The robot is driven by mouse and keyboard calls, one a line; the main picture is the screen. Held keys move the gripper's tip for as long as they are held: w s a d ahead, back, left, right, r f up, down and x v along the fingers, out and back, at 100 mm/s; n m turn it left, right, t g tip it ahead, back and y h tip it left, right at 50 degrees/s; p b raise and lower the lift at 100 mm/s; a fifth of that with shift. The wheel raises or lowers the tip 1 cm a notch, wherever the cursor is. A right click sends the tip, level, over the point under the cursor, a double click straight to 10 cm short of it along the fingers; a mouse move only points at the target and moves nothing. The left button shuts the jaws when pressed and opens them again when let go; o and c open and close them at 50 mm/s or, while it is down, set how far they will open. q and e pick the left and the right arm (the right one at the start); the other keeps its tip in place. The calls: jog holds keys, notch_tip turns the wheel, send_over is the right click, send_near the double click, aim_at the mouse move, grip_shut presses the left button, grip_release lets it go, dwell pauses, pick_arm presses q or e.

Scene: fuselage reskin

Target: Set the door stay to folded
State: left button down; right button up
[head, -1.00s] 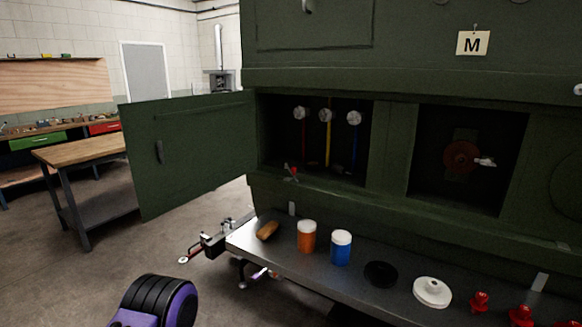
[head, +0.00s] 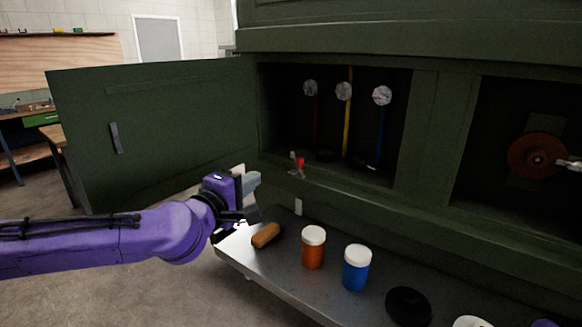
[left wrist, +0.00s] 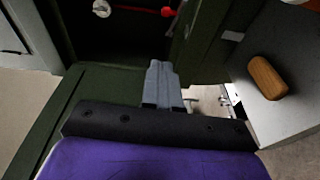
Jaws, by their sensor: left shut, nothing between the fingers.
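The green door (head: 140,135) stands swung open to the left of its compartment. A small fitting with a red part (head: 299,164), which looks like the door stay, sits at the lower left of the opening, on the sill. A red-ended rod (left wrist: 150,10) shows at the top of the left wrist view, probably the same fitting. My left gripper (head: 254,180) is shut and empty, in front of the door's hinge side, left of and a little below the fitting. Its closed fingers (left wrist: 162,80) also show in the left wrist view, apart from the rod.
A metal shelf (head: 280,280) below the opening carries a brown-handled object (head: 265,235), an orange jar (head: 313,250), a blue jar (head: 356,270) and a black disc (head: 408,306). Inside the compartment are several round knobs on coloured rods. A second recess holds a red wheel (head: 535,157).

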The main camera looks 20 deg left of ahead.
aim_at(298, 160)
pick_arm(q)
jog(key=w+d, duration=0.4)
jog(key=w, duration=0.7)
jog(key=shift+w+d+f, duration=0.15)
jog(key=shift+d+f, duration=0.2)
jog(key=shift+f, duration=0.05)
